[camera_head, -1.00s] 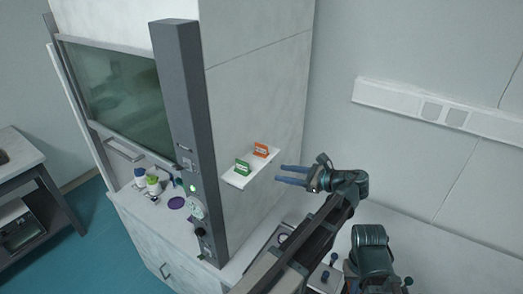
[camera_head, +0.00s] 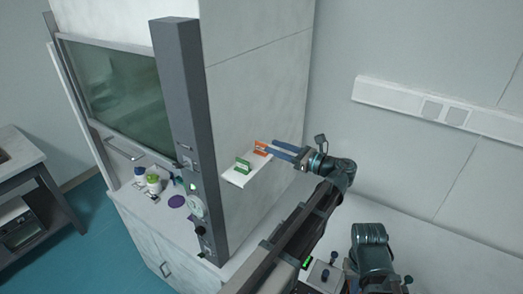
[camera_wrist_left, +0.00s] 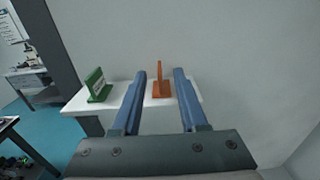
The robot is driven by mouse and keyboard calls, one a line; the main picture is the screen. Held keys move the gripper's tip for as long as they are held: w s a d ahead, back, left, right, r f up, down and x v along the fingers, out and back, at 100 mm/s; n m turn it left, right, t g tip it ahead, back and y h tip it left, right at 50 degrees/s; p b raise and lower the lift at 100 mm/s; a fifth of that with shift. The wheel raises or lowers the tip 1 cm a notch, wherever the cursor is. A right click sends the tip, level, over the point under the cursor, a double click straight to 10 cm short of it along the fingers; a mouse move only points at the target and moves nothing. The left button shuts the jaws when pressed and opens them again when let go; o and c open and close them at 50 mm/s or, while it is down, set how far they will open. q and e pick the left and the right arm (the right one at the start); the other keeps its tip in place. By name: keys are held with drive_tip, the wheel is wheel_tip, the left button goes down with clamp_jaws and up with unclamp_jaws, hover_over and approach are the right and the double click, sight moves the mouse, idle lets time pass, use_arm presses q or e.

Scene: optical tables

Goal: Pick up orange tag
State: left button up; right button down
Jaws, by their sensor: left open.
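The orange tag (camera_head: 260,149) stands upright on a small white shelf (camera_head: 234,181) fixed to the side of the white cabinet. My left gripper (camera_head: 271,148) is open at the shelf's right end, with its two blue fingers reaching toward the tag. In the left wrist view the orange tag (camera_wrist_left: 160,87) shows between the two open fingers (camera_wrist_left: 160,72), apart from both in the picture. Whether the fingertips are level with it in depth I cannot tell. My right gripper is not in view.
A green tag (camera_head: 243,166) stands on the same shelf, left of the orange one; it also shows in the left wrist view (camera_wrist_left: 97,86). A grey column (camera_head: 186,110) rises left of the shelf. Bottles (camera_head: 153,184) stand on the bench beyond it.

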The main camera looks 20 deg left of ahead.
sight(261, 148)
use_arm(q)
drive_tip(key=shift+w+a, duration=0.15)
drive_tip(key=shift+a, duration=1.3)
drive_tip(key=shift+w+a, duration=0.15)
drive_tip(key=shift+a, duration=1.3)
clamp_jaws()
